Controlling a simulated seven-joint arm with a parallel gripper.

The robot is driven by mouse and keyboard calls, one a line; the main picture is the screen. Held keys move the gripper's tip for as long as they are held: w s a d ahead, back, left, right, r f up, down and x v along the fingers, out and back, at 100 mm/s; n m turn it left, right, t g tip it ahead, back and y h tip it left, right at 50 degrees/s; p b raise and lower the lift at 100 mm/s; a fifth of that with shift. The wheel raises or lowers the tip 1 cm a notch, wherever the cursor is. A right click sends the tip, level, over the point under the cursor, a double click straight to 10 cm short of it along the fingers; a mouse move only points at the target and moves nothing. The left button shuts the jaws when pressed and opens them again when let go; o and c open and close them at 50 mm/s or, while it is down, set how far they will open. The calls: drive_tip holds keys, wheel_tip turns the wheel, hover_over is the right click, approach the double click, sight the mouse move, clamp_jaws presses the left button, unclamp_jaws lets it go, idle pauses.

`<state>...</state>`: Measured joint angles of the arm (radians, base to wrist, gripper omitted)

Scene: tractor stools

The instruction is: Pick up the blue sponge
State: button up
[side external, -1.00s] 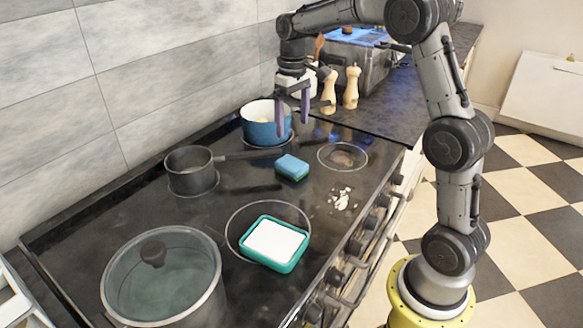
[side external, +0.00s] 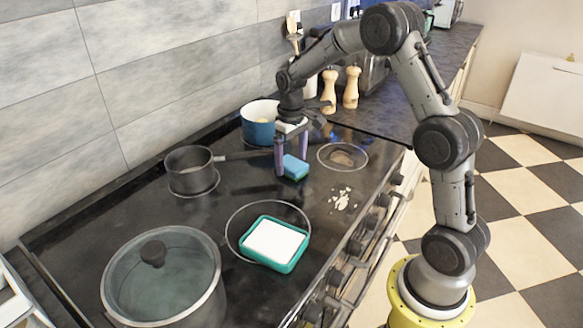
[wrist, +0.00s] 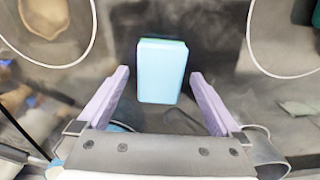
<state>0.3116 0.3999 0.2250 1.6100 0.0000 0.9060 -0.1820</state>
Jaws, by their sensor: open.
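The blue sponge (side external: 295,168) lies on the black stovetop, to the right of the grey saucepan. In the wrist view the sponge (wrist: 161,72) is a light blue block with a thin green edge at its far end. My gripper (side external: 291,172) is open and points down at the sponge, with its purple fingers low around it in the side view. In the wrist view my fingers (wrist: 160,72) stand on the left and right of the sponge, with a gap on each side. The sponge appears slightly forward of the palm, and neither finger visibly touches it.
A grey saucepan (side external: 190,172) stands left of the sponge, its handle reaching toward my gripper. A blue pot (side external: 257,130) stands behind. A teal dish (side external: 284,262) with a white block, a large lidded pot (side external: 160,285) and white crumbs (side external: 341,199) are nearer the camera.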

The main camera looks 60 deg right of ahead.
drive_tip(key=c, duration=1.3)
drive_tip(key=shift+r, duration=0.55)
drive_tip(key=shift+s+r, duration=0.15)
drive_tip(key=shift+r, duration=0.1)
drive_tip(key=s, duration=3.1)
drive_tip(key=shift+s, duration=0.35)
